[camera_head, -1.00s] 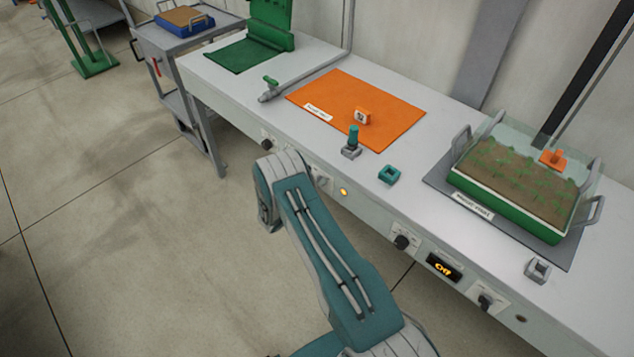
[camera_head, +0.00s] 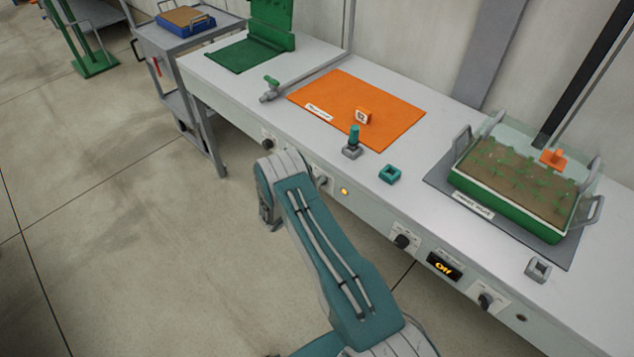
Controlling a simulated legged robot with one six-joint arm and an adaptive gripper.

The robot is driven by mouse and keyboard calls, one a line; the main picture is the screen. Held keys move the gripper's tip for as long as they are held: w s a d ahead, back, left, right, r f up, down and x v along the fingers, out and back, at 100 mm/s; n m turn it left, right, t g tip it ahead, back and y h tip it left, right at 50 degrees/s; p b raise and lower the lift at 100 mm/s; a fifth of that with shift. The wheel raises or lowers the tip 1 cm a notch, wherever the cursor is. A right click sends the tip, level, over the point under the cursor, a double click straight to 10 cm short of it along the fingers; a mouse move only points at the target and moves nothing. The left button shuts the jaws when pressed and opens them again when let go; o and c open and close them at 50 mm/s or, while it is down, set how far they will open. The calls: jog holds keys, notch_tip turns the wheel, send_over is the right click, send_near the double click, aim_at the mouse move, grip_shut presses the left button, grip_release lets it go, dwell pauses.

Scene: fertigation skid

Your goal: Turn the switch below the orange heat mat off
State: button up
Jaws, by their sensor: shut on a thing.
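The orange heat mat (camera_head: 355,95) lies flat on the bench, with a white label at its left corner and a small orange-and-white block (camera_head: 363,116) on it. Below it, on the bench's front face, a switch (camera_head: 320,180) shows partly beside my arm. Its grey knob is small and partly covered, so its setting is hard to read. A round amber light (camera_head: 344,191) glows just right of it. My arm's bent link stands in front of this part of the bench. My gripper is hidden behind it.
More knobs (camera_head: 403,241) (camera_head: 486,300) flank a lit display (camera_head: 445,266), which seems to read "Off". A black knob (camera_head: 268,143) sits farther left. A teal-topped valve (camera_head: 353,142), a teal square block (camera_head: 389,174) and a seedling tray (camera_head: 510,190) stand on the bench.

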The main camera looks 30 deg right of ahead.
jog(key=n, duration=0.4)
jog(key=shift+w+f, duration=0.1)
jog(key=shift+f, duration=0.05)
jog(key=n, duration=0.4)
jog(key=shift+f+n, duration=0.15)
jog(key=shift+n, duration=0.25)
jog(key=n, duration=0.4)
jog(key=shift+f, duration=0.15)
jog(key=shift+n, duration=2.1)
jog(key=shift+f, duration=0.1)
jog(key=o, duration=1.2)
jog(key=shift+c, duration=0.2)
